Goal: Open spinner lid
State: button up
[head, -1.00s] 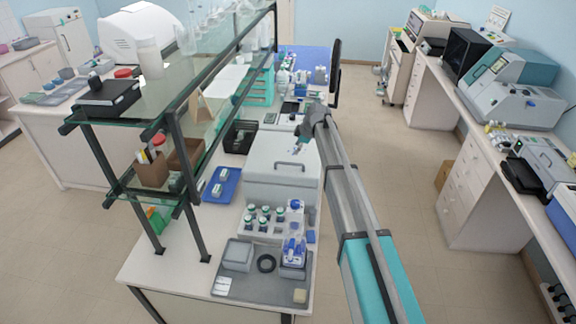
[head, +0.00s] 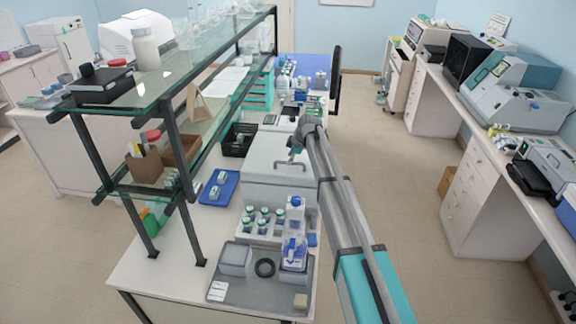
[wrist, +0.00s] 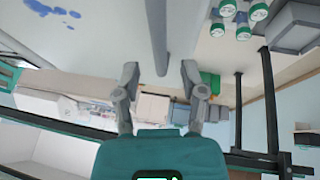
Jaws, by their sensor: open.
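The spinner (head: 262,195) is a pale grey box on the bench in the head view. Its lid (head: 262,150) looks closed, with a grey bar handle (head: 286,165) on it. My gripper (head: 295,150) is just above the handle in the head view, and the arm partly hides the spinner's right side. In the wrist view my gripper (wrist: 160,72) is open, one finger on each side of a long grey bar (wrist: 158,38) that looks like the handle. A gap shows between the bar and each finger. I cannot tell how deep the bar sits between them.
Jars with dark lids (head: 264,214) stand in a rack in front of the spinner. A blue-labelled bottle (head: 294,250) stands on a grey tray (head: 236,289). A blue tray (head: 218,188) lies to the left. A glass shelf on dark posts (head: 185,215) rises at the left.

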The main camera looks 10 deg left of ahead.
jog(key=shift+b+x, duration=0.65)
jog(key=shift+x, duration=0.35)
jog(key=shift+c, duration=0.3)
grip_shut()
